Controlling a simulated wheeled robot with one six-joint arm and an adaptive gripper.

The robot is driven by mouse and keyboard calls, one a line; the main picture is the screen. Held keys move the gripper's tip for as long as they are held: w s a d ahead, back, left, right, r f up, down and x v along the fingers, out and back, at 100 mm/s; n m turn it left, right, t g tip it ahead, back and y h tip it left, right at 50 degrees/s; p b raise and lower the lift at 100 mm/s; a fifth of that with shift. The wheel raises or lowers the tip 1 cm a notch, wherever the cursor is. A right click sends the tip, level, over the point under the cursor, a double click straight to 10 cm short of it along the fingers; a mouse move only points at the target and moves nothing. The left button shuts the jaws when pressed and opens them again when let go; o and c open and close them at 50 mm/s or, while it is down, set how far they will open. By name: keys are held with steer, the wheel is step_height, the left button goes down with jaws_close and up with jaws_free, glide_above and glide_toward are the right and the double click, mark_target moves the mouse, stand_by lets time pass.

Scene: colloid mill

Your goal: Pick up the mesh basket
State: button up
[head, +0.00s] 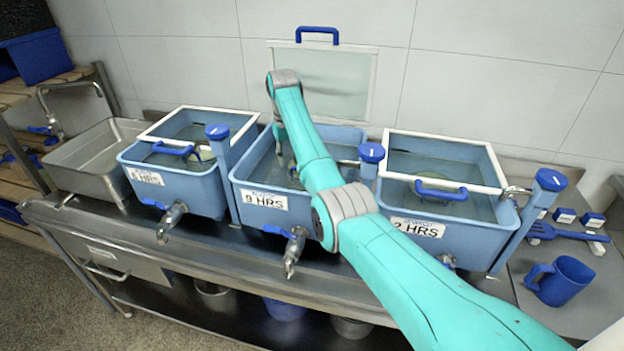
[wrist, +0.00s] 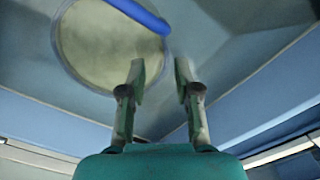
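The mesh basket (wrist: 105,45) shows in the wrist view as a round, pale yellowish disc with a blue bar, likely its handle (wrist: 142,15), across its upper right edge. It lies at the bottom of a blue tub. My gripper (wrist: 160,70) has its two fingers apart with nothing between them. The fingertips are beside the basket's lower right edge; I cannot tell how far above it they are.
The left tub (head: 180,190) and right tub (head: 430,246) have clear lids with blue handles. A lid (head: 322,88) leans on the wall behind the middle tub. Blue-capped posts (head: 371,153) stand beside the tubs. A blue jug (head: 562,283) stands at right, a metal sink (head: 90,160) at left.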

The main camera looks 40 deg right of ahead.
steer(key=f, duration=0.8)
steer(key=shift+s+a, duration=0.1)
steer(key=shift+s, duration=0.1)
jaws_close()
